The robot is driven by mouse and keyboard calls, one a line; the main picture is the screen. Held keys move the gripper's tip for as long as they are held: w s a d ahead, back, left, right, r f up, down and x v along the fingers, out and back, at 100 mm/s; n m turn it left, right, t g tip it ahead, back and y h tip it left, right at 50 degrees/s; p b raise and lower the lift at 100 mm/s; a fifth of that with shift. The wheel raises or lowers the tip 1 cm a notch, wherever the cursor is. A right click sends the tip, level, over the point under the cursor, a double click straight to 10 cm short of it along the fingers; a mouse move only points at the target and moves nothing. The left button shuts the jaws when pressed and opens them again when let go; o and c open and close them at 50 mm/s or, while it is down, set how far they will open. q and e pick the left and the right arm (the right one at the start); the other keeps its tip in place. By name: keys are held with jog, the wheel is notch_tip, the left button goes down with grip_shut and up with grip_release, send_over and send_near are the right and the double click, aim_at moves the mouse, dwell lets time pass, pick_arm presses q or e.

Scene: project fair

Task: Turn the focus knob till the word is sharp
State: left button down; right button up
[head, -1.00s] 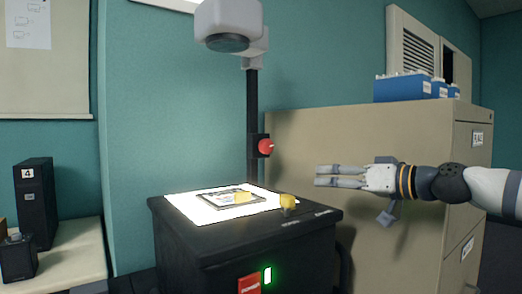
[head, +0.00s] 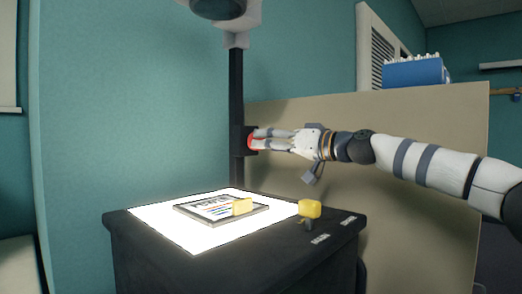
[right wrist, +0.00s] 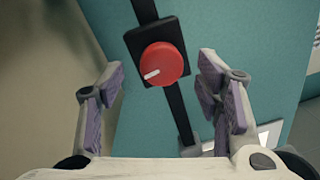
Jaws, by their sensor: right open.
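The red focus knob (right wrist: 162,63) has a white pointer line and sits on a black block on the dark post (head: 236,95). In the head view the knob (head: 251,140) is partly hidden behind my right fingers. My right gripper (head: 262,139) is open, with its fingertips at the knob. In the right wrist view my right gripper (right wrist: 160,95) has one finger on each side of the knob, with gaps on both sides. The framed sheet with the word (head: 215,207) lies on the bright stage; I cannot tell how sharp a projected word is. My left gripper is not in view.
The projector head (head: 222,10) is above the post. A yellow knob (head: 310,209) stands on the right of the black projector box (head: 230,262), and a yellow tab (head: 242,207) is at the sheet.

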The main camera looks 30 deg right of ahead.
jog(key=shift+r+x, duration=0.2)
jog(key=shift+x, duration=0.9)
jog(key=c, duration=1.2)
jog(key=m, duration=0.5)
jog(key=shift+m+t+p, duration=0.3)
jog(key=shift+m+p, duration=0.1)
jog(key=o, duration=1.2)
jog(key=v, duration=1.2)
jog(key=shift+a, duration=0.1)
